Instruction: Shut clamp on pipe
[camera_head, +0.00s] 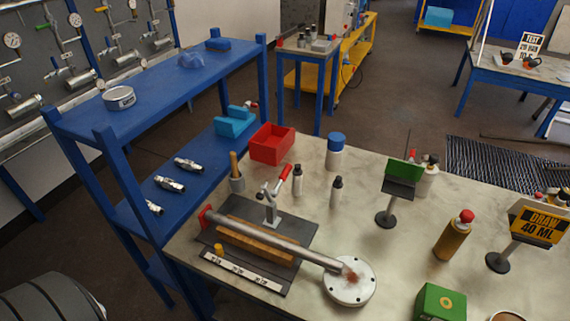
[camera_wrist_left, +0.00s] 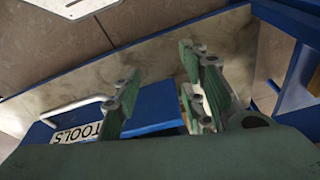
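The pipe (camera_head: 285,243) is a grey metal tube with a red end cap and a round white flange (camera_head: 350,287) at its right end. It lies along a wooden block (camera_head: 258,245) on a dark base plate (camera_head: 292,240). The toggle clamp (camera_head: 270,207) stands behind the pipe, its lever raised with a red grip (camera_head: 284,174) pointing up to the right. Whether its pad touches the pipe is too small to tell. My left gripper (camera_wrist_left: 160,72) shows only in the left wrist view, open and with nothing seen between its fingers. My right gripper is in neither view.
On the workbench (camera_head: 390,262), a red bin (camera_head: 272,143), a wooden-handled tool in a cup (camera_head: 237,177) and small bottles stand behind the clamp. A sign stand (camera_head: 400,182) and amber bottle (camera_head: 454,234) stand right. A blue shelf (camera_head: 150,95) borders the left.

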